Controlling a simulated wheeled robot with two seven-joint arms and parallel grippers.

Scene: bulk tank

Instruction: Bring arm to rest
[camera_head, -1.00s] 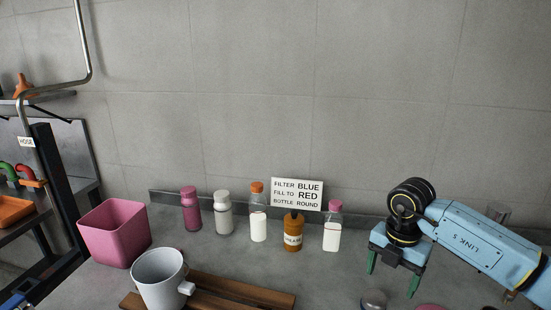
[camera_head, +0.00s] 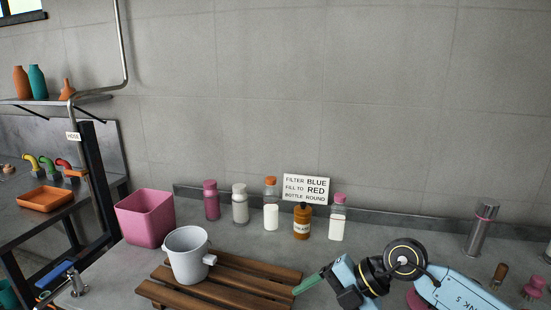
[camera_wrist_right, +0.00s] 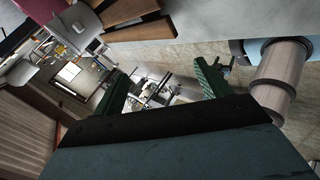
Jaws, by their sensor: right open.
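My right arm, light blue with black joints, reaches in from the lower right in the head view. Its right gripper (camera_head: 309,284) has green fingers that point left, over the counter near the right end of the wooden slatted rack (camera_head: 245,270). In the right wrist view the right gripper (camera_wrist_right: 160,78) has its two green fingers spread apart with nothing between them. My left gripper is in neither current view.
A white pot (camera_head: 186,257) stands on the rack, beside a pink bin (camera_head: 145,219). Several bottles, including a brown one (camera_head: 302,222), line the wall by a sign (camera_head: 306,188). A metal cylinder (camera_head: 481,229) stands right. A blue-handled tap (camera_head: 75,281) is lower left.

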